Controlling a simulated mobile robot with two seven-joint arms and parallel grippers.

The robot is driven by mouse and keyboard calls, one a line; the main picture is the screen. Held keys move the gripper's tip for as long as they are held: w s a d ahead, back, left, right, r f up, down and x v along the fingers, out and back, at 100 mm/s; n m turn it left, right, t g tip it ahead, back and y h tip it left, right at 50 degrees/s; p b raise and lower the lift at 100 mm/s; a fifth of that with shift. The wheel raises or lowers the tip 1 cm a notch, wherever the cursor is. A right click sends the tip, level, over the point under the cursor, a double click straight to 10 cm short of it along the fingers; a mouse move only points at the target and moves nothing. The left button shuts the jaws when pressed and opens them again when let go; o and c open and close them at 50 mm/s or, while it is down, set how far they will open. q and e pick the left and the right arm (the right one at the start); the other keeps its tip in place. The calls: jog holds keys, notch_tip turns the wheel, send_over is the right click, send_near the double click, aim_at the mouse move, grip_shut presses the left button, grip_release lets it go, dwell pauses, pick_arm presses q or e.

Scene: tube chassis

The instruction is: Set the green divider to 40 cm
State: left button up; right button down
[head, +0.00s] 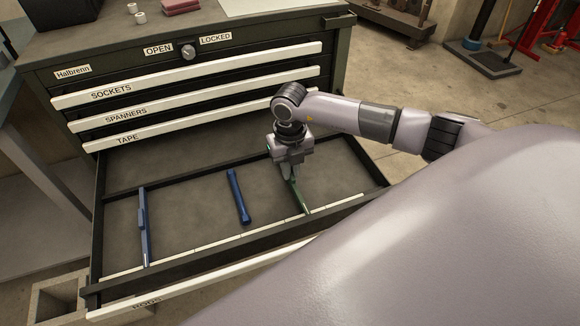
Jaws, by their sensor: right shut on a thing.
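The green divider (300,196) stands in the right part of the open bottom drawer (188,172), its front end near the scale strip (205,243) along the drawer's front. My right gripper (291,176) points down over it and is shut on it; the gripper hides the divider's rear part. The marks on the scale strip are too small to read. My left gripper is not in view.
A blue divider (144,226) stands at the drawer's left, and a blue tool-like piece (238,196) lies in the middle. The shut drawers (190,100) above overhang the back. A latch knob (188,52) sits between OPEN and LOCKED labels.

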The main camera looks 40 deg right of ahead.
jog(key=a, duration=0.2)
jog(key=w+a, duration=0.1)
jog(key=a, duration=0.2)
jog(key=shift+w+a, duration=0.2)
jog(key=c, duration=1.2)
grip_release()
jog(key=shift+o, duration=0.2)
notch_tip(320, 180, up, 7)
jog(key=shift+r, duration=0.15)
